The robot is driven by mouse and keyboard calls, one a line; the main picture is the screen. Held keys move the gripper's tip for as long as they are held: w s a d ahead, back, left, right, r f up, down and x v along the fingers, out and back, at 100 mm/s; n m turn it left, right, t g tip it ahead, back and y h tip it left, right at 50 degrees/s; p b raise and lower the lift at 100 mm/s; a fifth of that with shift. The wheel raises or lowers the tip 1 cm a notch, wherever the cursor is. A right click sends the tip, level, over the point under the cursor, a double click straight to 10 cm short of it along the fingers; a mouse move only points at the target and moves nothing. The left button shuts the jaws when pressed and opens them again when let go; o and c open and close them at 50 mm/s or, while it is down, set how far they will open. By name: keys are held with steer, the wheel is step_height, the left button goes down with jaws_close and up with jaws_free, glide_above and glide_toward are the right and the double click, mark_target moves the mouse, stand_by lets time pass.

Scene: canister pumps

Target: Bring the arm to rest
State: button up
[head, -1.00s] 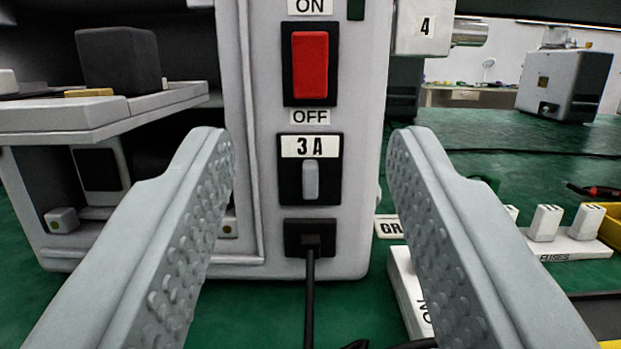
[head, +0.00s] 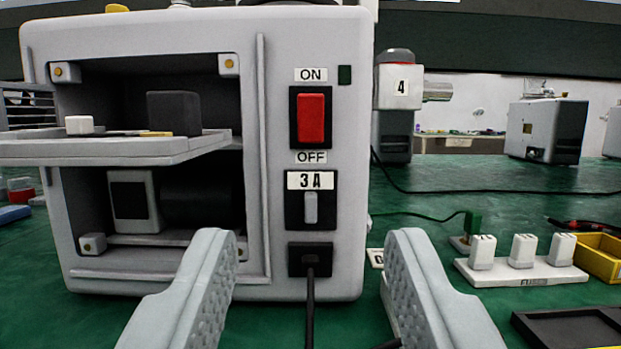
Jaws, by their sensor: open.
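My gripper (head: 310,270) is open and empty, its two grey fingers with studded inner faces spread apart at the bottom of the view. Between and beyond the fingertips stands a grey pump housing (head: 345,170). Its front panel has a red rocker switch (head: 311,118) between ON and OFF labels, a 3 A module with a grey lever (head: 310,207), and a socket with a black cord (head: 311,290) running down. The fingers appear clear of the panel.
An open shelf (head: 110,148) with a dark block (head: 173,113) juts from the housing's left bay. At right are a white strip with several white plugs (head: 521,251), a yellow bin (head: 600,256) and a dark tray (head: 570,330).

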steer(key=s+a+r+g+h, duration=0.1)
steer(key=s+a+r+g, duration=0.1)
steer(key=s+r, duration=1)
steer(key=s+a+r+g, duration=0.1)
steer(key=s+r, duration=0.1)
steer(key=s, duration=0.7)
steer(key=s+a+r+g, duration=0.1)
steer(key=s+r, duration=0.2)
steer(key=s, duration=0.7)
steer(key=shift+s+a, duration=0.15)
